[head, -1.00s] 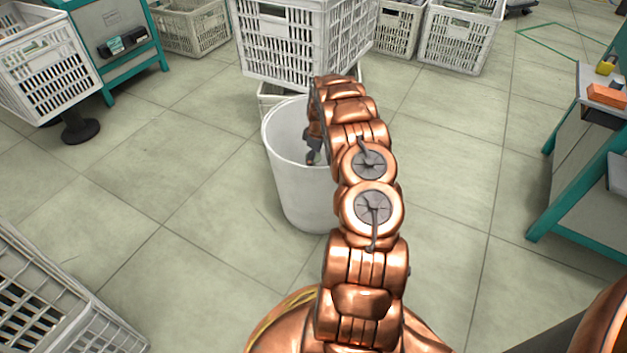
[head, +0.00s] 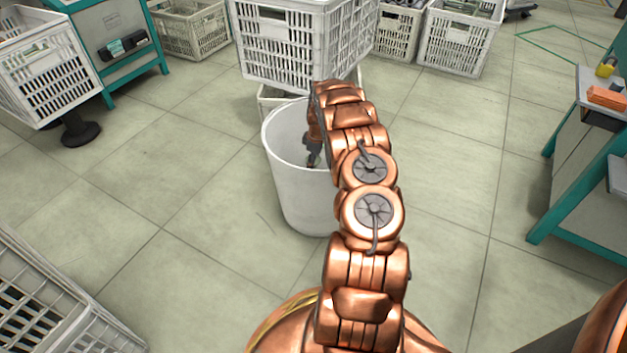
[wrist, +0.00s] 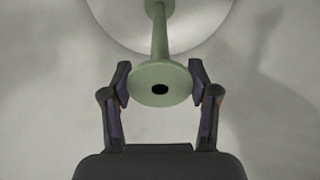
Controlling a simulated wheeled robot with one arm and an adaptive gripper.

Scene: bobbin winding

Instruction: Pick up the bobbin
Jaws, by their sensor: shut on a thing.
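The bobbin (wrist: 160,83) is pale green, with a round flange and a dark centre hole facing the wrist camera. Its thin shaft runs away to a second flange at the top of the wrist view. My gripper (wrist: 163,88) is shut on the bobbin, with one finger at each side of the near flange. In the head view my gripper (head: 313,158) is inside the white bin (head: 300,200), below its rim. My arm covers the bin's right side. The bobbin cannot be made out in the head view.
A white crate (head: 290,50) stands right behind the bin, with further crates (head: 458,40) at the back. A teal-framed bench (head: 575,175) is at right. A white crate (head: 55,310) is at front left. The floor left of the bin is clear.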

